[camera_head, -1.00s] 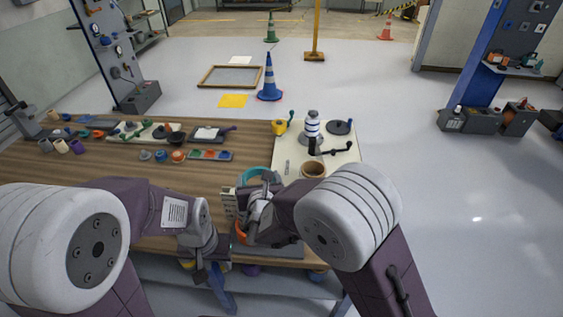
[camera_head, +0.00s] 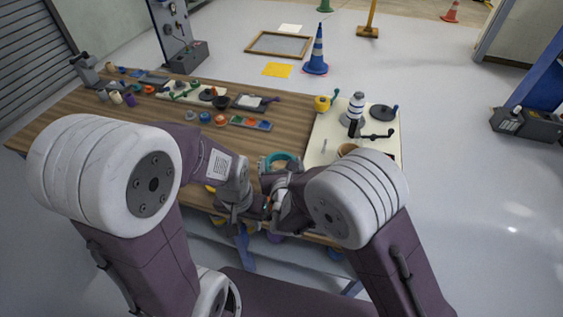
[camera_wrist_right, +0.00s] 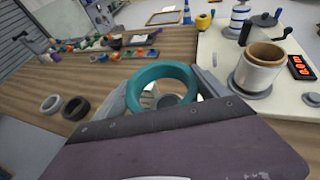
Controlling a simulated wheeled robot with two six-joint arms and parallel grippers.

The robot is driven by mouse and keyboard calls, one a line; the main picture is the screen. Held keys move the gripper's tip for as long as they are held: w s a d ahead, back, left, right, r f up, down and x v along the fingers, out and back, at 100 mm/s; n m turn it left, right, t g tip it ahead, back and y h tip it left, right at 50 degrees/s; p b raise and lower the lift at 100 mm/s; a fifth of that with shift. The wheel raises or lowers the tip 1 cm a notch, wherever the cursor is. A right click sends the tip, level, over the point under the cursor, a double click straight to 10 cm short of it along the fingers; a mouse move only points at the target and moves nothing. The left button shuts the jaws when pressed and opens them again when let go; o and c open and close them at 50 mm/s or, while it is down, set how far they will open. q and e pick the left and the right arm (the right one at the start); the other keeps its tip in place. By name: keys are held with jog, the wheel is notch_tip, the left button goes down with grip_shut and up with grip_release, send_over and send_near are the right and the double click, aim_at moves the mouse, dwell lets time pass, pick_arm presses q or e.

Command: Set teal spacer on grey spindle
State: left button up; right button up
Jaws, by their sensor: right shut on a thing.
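The teal spacer (camera_wrist_right: 160,72) is a thick ring. In the right wrist view it sits between the two fingers of my right gripper (camera_wrist_right: 166,86), which is shut on it. In the head view the spacer (camera_head: 283,157) shows above my right gripper (camera_head: 279,171), over the front of the wooden bench. A grey round part (camera_wrist_right: 167,101) shows through the ring's opening; I cannot tell whether it is the grey spindle or how far below it lies. My left gripper (camera_head: 246,207) is low at the bench's front edge, its fingers mostly hidden.
A cream panel (camera_wrist_right: 215,55) right of the spacer carries a cream cylinder with a brown rim (camera_wrist_right: 257,67) on a grey base, and a crank. Small parts crowd the bench's back; bare wood (camera_head: 195,145) lies between.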

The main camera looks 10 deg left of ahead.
notch_tip(320, 180, down, 3)
jog(key=shift+d+r+b, duration=0.15)
jog(key=shift+r+b, duration=0.05)
jog(key=shift+b, duration=0.4)
jog(key=shift+f+b, duration=0.35)
jog(key=shift+f, duration=0.35)
notch_tip(320, 180, down, 9)
jog(key=b, duration=1)
jog(key=shift+f, duration=0.1)
jog(key=o, duration=1.3)
